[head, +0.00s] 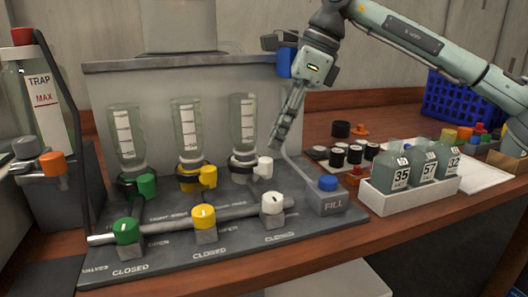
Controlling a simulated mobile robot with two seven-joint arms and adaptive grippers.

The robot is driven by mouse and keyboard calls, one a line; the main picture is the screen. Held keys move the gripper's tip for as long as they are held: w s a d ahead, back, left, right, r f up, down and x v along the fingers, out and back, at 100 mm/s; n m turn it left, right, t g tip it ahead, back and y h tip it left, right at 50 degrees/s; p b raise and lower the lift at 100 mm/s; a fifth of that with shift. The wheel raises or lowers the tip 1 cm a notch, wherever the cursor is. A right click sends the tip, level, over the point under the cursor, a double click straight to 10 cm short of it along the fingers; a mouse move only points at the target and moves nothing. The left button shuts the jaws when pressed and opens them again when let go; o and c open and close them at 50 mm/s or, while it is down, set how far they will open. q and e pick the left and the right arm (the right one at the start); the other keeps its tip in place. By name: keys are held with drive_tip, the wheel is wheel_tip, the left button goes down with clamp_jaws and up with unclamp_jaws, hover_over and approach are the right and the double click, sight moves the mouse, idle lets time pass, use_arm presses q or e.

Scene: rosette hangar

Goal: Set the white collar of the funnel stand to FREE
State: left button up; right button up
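The funnel stand (325,222) is a grey base with a back panel, holding three upturned clear bottles. The right bottle (243,122) sits in a white collar (243,160) with a white knob (264,167) sticking out to the right. The lettering on the base near the collars is too small to read surely, so the collar's setting is unclear. My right gripper (278,139) points down, just right of the right bottle and above the white knob, apart from it in the picture. Its fingers look close together, seen nearly edge-on; nothing shows between them. My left gripper is out of view.
Green (146,186) and yellow (208,176) collar knobs stand left. Green (126,231), yellow (203,217) and white (272,203) valves line the front pipe above CLOSED labels. A blue-capped FILL block (328,198), white bottle tray (408,197) and trap bottle (37,95) flank them.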

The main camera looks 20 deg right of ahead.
sight(266, 159)
drive_tip(key=x, duration=0.5)
drive_tip(key=shift+a+f, duration=0.25)
drive_tip(key=shift+f, duration=0.05)
clamp_jaws()
